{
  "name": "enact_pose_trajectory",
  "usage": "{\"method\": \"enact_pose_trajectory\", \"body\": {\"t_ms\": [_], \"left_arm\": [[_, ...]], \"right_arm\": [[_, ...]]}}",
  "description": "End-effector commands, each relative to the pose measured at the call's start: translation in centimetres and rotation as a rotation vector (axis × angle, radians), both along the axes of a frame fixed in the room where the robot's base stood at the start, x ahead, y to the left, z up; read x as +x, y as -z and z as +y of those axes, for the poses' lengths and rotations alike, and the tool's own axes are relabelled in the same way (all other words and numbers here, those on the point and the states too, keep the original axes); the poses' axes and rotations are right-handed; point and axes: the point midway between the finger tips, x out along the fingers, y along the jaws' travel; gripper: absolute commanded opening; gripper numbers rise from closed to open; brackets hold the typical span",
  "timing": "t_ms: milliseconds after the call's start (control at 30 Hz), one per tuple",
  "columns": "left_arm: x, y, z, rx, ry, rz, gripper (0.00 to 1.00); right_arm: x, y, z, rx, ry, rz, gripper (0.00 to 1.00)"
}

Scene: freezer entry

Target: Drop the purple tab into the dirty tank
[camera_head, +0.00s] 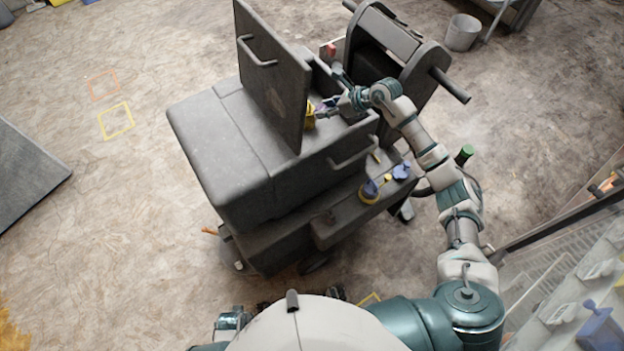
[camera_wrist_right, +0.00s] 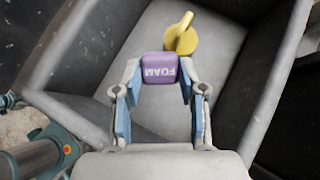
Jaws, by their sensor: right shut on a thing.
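My right gripper (camera_wrist_right: 160,78) is shut on the purple part, with a finger on each side. The yellow end (camera_head: 310,116) shows beside the lid's edge. In the wrist view a grey open-topped tank (camera_wrist_right: 222,32) lies under the tab, which is apart from its floor. I cannot make out my left gripper.
The grey lid (camera_head: 275,75) stands upright left of my right gripper. A dark drum (camera_head: 395,45) is behind it. A lower shelf (camera_head: 345,222) holds a blue and yellow piece (camera_head: 370,191) and another blue piece (camera_head: 401,171). Floor to the left is mostly clear.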

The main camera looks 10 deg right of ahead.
Motion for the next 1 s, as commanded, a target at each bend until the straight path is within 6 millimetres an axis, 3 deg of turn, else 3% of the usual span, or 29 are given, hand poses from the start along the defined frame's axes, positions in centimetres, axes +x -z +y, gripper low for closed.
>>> {"method": "enact_pose_trajectory", "body": {"t_ms": [100,133,233,667,1000], "left_arm": [[0.0,0.0,0.0,0.0,0.0,0.001,0.39],[0.0,0.1,0.0,0.0,0.0,0.002,0.39],[0.1,0.0,0.0,0.0,0.0,0.001,0.39],[0.0,0.0,0.0,-0.001,0.0,-0.002,0.39],[0.0,0.0,0.0,0.0,0.0,-0.001,0.39]], "right_arm": [[0.0,-0.1,0.0,0.0,0.0,0.0,0.11],[0.0,-0.1,0.0,0.0,-0.001,-0.001,0.46],[0.0,-0.1,0.0,0.0,-0.001,-0.001,0.7],[-0.5,-0.7,-0.7,-0.001,0.001,-0.002,0.7],[-3.9,-5.4,-4.9,-0.002,0.001,-0.001,0.7]]}}
